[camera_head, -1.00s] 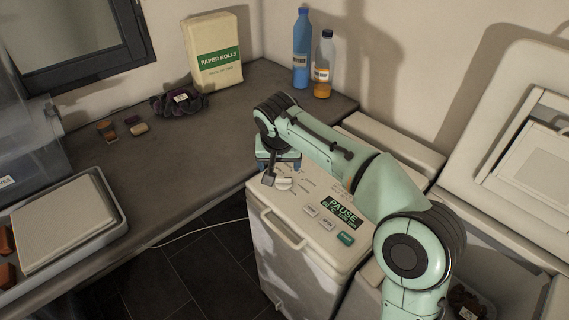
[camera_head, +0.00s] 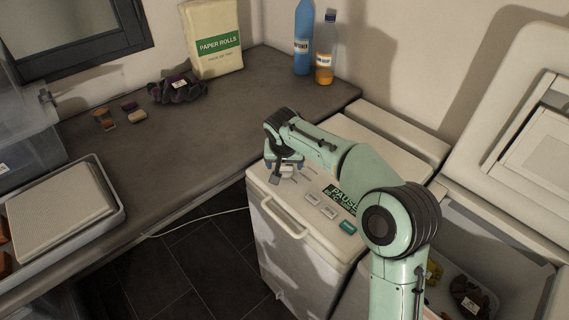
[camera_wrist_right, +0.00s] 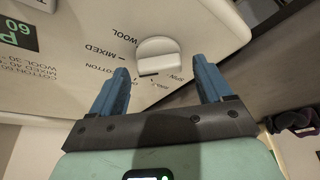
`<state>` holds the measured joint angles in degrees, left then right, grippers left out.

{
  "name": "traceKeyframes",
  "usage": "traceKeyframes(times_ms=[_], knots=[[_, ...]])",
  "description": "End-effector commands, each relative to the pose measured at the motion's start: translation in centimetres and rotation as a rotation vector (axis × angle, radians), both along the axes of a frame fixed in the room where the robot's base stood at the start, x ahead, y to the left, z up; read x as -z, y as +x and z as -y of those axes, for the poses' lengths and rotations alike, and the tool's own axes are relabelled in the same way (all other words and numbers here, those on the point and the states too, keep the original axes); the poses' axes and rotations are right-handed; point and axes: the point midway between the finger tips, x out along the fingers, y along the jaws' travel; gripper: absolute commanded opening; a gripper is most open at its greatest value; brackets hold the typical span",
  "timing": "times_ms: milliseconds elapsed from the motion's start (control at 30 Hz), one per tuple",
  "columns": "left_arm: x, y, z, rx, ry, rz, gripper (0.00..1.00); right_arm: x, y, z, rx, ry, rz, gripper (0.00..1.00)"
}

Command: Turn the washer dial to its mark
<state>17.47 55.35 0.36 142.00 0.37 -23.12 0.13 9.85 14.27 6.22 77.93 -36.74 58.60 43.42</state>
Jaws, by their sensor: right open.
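The washer dial (camera_wrist_right: 157,54) is a white round knob with a raised grip bar, on the pale control panel (camera_wrist_right: 75,85) of the washer. Printed words including WOOL, MIXED and COTTON ring it in the right wrist view. A short dark line shows at the knob's lower edge; I cannot tell which label is its mark. My right gripper (camera_wrist_right: 161,68) is open, its two blue fingers apart on either side of the dial's lower part, with nothing gripped. In the head view the right gripper (camera_head: 285,165) is over the panel and mostly covers the dial. My left gripper is not in view.
An open machine with clothes (camera_head: 468,298) stands at right. A tray (camera_head: 120,215) is at left.

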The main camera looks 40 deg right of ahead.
Motion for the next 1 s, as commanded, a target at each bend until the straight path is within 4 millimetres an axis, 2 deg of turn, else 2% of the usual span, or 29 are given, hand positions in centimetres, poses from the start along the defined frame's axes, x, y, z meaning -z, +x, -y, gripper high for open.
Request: traceKeyframes(times_ms=[333, 367, 500, 533, 767, 1000], knots=[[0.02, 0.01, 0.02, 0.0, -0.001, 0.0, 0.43, 0.43, 0.14, 0.12, 0.0, 0.0, 0.0, 0.79], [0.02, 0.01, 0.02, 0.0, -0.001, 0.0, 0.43, 0.43, 0.13, 0.11, 0.0, 0.0, 0.0, 0.72], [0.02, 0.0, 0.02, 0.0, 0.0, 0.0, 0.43, 0.42, 0.13, 0.11, 0.0, 0.0, 0.0, 0.27], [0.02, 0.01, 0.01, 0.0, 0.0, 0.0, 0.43, 0.42, 0.13, 0.11, 0.0, 0.0, 0.0, 0.22], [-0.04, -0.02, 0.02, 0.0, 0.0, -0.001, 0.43, 0.38, 0.12, 0.14, -0.014, -0.001, 0.001, 0.23], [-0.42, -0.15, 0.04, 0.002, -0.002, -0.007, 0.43, 0.28, 0.05, 0.27, -0.105, -0.001, 0.001, 0.23]])
